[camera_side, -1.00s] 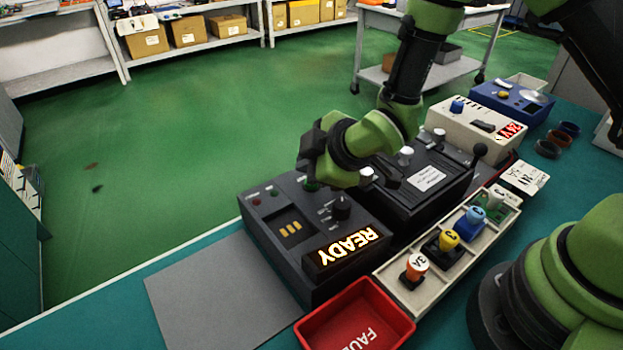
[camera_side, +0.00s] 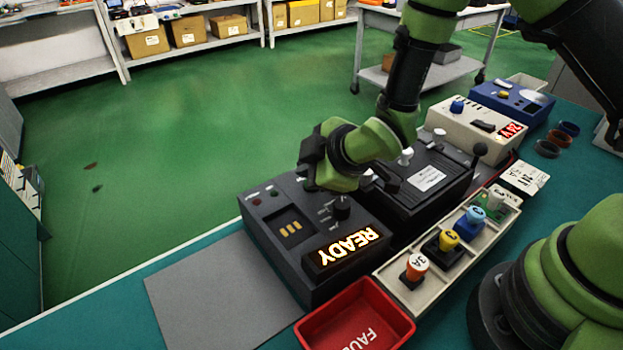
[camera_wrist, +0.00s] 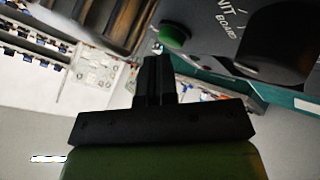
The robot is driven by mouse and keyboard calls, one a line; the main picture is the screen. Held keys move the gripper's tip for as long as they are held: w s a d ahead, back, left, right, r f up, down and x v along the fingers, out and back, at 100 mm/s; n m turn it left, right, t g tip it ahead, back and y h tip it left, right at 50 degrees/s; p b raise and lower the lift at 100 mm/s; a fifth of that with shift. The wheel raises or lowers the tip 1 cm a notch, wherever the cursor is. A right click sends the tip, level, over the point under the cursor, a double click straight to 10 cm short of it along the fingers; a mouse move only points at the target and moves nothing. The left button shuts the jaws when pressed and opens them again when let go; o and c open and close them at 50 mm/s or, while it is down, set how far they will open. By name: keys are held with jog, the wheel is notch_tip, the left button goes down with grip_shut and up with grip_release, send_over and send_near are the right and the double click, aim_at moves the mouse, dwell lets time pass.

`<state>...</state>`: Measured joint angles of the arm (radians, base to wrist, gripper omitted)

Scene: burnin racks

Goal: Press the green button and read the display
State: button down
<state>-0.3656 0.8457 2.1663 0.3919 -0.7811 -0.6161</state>
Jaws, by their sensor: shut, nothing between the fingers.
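The green button (camera_wrist: 174,37) shows in the wrist view on a dark tester face, beside the tips of my gripper (camera_wrist: 155,62). The gripper is shut and empty, and whether it touches the button I cannot tell. In the side view my gripper (camera_side: 309,182) is low over the back edge of the dark tester (camera_side: 275,232), and the button is hidden behind it. The tester's display (camera_side: 346,247) is lit and reads READY in orange-white letters, upside down in the picture.
A black knob (camera_side: 342,207) stands close to the gripper, and also shows large in the wrist view (camera_wrist: 275,45). A second dark unit (camera_side: 425,195) with a lever stands right. A white tray (camera_side: 412,297) of labelled parts and a red bin (camera_side: 318,335) lie in front.

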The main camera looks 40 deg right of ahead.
jog(key=shift+f, duration=0.45)
dwell(0.6)
jog(key=shift+r, duration=0.9)
jog(key=shift+r, duration=2.5)
jog(key=s+d+r+m, duration=0.3)
jog(key=d+r+m, duration=0.15)
jog(key=r, duration=0.35)
jog(key=s+d+r+m, duration=0.1)
jog(key=s+r+m, duration=0.1)
jog(key=s, duration=0.4)
jog(key=s+d+r+m+g, duration=0.1)
jog(key=s+d+r+m, duration=0.1)
jog(key=s+m, duration=0.3)
jog(key=s+d+r+m, duration=0.1)
jog(key=s+r+m, duration=0.3)
jog(key=s, duration=0.3)
jog(key=shift+s+d+g, duration=0.25)
jog(key=shift+s+g, duration=0.05)
jog(key=shift+g, duration=0.1)
